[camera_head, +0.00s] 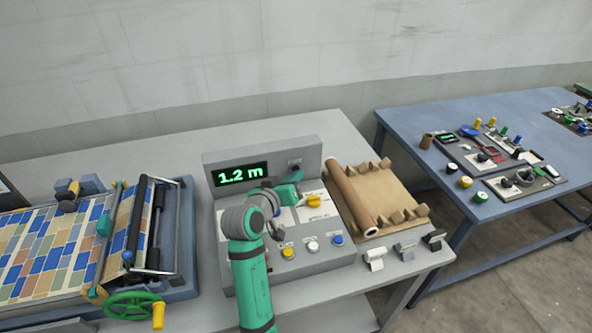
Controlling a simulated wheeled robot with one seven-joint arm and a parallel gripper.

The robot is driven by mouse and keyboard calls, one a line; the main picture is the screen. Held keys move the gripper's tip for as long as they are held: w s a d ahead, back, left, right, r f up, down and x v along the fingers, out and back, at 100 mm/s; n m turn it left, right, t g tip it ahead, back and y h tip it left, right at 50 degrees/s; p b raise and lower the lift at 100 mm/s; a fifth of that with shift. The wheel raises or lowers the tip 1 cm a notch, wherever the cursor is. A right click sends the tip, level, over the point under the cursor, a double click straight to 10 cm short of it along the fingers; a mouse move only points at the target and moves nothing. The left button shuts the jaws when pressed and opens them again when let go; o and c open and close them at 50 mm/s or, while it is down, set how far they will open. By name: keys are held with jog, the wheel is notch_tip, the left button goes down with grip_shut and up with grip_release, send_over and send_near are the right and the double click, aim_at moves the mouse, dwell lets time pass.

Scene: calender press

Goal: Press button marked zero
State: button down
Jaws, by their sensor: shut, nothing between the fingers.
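A grey control console (345,257) stands on the bench, with a lit green display (240,174) reading "1.2 m". Its front row holds a yellow button (288,252), a white button (313,245) and a blue button (338,240). Small labels lie by them, but I cannot read which one is marked zero. My gripper (276,231) is over the left part of the panel, shut and empty, small and partly hidden by my arm. My arm also hides the panel's left side, and I cannot tell whether the fingertips touch anything.
A roller press with patterned sheet (45,245) and a green handwheel (133,304) stands left. A brown roll on a sheet (385,190) and several small clamps (404,250) lie right of the console. A blue table (410,110) with other panels stands beyond a gap.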

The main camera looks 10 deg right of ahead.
aim_at(302, 210)
jog(key=shift+w, duration=0.25)
jog(key=shift+s, duration=0.15)
dwell(0.4)
jog(key=shift+s+d, duration=0.1)
jog(key=shift+s, duration=0.55)
jog(key=shift+s, duration=0.1)
jog(key=shift+s+d, duration=0.25)
jog(key=shift+s, duration=0.95)
jog(key=shift+s+d, duration=0.2)
jog(key=shift+s, duration=0.95)
